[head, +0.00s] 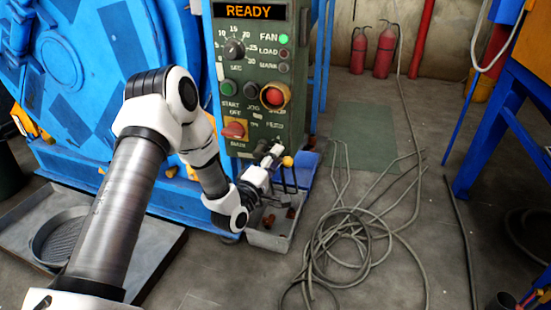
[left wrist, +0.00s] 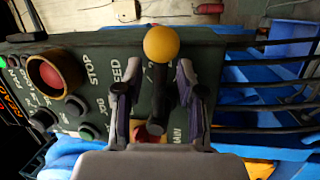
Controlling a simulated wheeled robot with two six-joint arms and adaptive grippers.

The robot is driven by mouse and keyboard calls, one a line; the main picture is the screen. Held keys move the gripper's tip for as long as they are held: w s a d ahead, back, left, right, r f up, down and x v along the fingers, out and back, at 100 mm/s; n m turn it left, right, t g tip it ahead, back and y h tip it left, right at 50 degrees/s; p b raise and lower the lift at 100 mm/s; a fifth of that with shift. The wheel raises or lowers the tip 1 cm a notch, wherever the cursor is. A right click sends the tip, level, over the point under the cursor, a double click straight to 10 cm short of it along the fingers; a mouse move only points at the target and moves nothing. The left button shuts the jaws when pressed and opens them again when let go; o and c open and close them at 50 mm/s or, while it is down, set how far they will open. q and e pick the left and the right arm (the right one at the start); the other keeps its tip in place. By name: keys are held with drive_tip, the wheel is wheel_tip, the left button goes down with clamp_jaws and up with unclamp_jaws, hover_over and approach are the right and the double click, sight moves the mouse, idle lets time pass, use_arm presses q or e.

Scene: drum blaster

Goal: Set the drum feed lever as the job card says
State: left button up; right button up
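The feed lever, a dark stem with a yellow ball knob (left wrist: 161,43), sticks out of the green control panel (head: 262,20). My left gripper (left wrist: 158,95) is open, with one finger on each side of the lever stem and visible gaps to both. The knob stands beyond the fingertips in that picture. In the head view, my left gripper (head: 277,163) is at the panel's lower edge. Most of the lever's scale is hidden. I see no readable job card. My right gripper is out of view.
The panel display (head: 249,11) reads READY, and the FAN light (head: 284,38) glows green. A red stop button (head: 274,96) and a red main switch (head: 234,130) sit near my arm. A grey tray (head: 268,240) stands below. Loose cable (head: 355,245) covers the floor at right.

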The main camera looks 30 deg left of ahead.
use_arm(q)
drive_tip(key=s+f, duration=0.2)
drive_tip(key=s, duration=0.9)
drive_tip(key=shift+s+d, duration=0.15)
drive_tip(key=shift+s, duration=0.2)
